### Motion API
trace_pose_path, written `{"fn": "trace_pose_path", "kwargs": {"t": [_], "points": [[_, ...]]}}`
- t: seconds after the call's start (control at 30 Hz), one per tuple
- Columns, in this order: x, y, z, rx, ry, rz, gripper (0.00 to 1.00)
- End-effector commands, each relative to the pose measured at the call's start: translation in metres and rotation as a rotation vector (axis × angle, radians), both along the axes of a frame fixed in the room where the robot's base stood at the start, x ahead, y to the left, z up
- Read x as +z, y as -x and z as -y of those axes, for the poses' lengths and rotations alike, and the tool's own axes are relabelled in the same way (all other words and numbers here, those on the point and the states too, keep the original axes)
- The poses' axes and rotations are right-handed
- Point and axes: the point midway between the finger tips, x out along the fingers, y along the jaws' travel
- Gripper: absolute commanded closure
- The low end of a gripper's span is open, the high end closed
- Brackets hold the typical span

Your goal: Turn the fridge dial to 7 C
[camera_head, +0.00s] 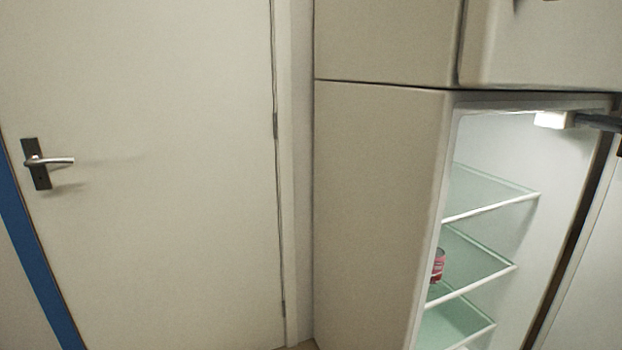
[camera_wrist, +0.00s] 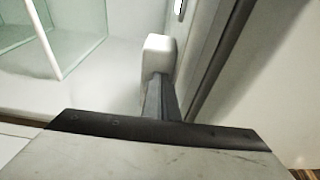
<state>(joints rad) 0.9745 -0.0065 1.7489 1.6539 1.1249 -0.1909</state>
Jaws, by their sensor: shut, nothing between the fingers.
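The fridge (camera_head: 380,200) stands open with its inside lit. A small white housing (camera_head: 553,119) sits at the top of the fridge interior; it also shows in the wrist view (camera_wrist: 159,48). My gripper (camera_head: 580,121) reaches in from the right, its fingertips at the housing's near face. In the wrist view my gripper (camera_wrist: 157,82) is shut with its narrow dark fingers together, pointing at the housing. I cannot tell whether they touch it. No dial face, numbers or pointer can be made out; the fingers cover part of the housing's near face.
Glass shelves (camera_head: 480,238) fill the fridge below, with a red can (camera_head: 438,265) on one. The open fridge door (camera_head: 592,285) is at the right, close to my arm. A closed room door (camera_head: 150,200) stands at the left.

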Motion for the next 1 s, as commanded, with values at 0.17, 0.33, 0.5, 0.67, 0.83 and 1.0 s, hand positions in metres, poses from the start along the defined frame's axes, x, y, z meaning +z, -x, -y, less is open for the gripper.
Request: {"fn": "trace_pose_path", "kwargs": {"t": [0.17,0.33,0.5,0.67,0.83,1.0], "points": [[-0.002,0.0,0.0,-0.002,-0.001,0.0,1.0],[-0.004,0.0,-0.001,-0.002,0.0,-0.001,1.0],[-0.008,0.001,-0.001,-0.001,-0.001,-0.001,1.0],[-0.012,0.001,-0.002,-0.001,-0.001,-0.001,1.0],[-0.016,0.001,-0.002,-0.001,-0.001,-0.001,1.0],[-0.02,0.0,-0.001,-0.001,-0.001,0.0,1.0]]}}
